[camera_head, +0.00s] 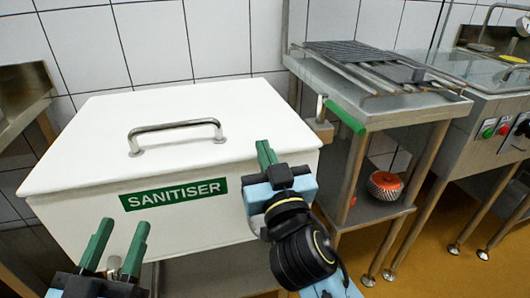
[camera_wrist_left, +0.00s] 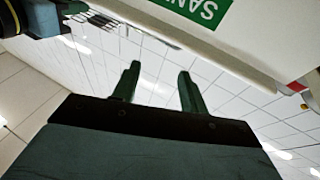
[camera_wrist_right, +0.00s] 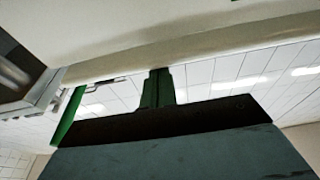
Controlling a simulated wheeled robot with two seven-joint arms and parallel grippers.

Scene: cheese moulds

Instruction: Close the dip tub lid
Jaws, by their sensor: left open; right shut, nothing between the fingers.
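The dip tub (camera_head: 200,222) is a white box with a green SANITISER label (camera_head: 173,194) on its front. Its white lid (camera_head: 240,110), with a metal bar handle (camera_head: 175,127), lies flat across the top; I see no clear gap under it. My right gripper (camera_head: 264,150) is shut and empty, at the lid's front edge near the right corner; contact is unclear. Its closed fingers show in the right wrist view (camera_wrist_right: 159,75). My left gripper (camera_head: 123,225) is open and empty, in front of the tub at lower left. Its spread fingers show in the left wrist view (camera_wrist_left: 157,75).
A steel stand (camera_head: 400,118) with a dark rack (camera_head: 365,62) and a green bar (camera_head: 345,116) is right of the tub. A red-orange round object (camera_head: 385,185) sits on its lower shelf. A steel unit with buttons (camera_head: 488,128) stands farther right. The floor (camera_head: 445,262) there is clear.

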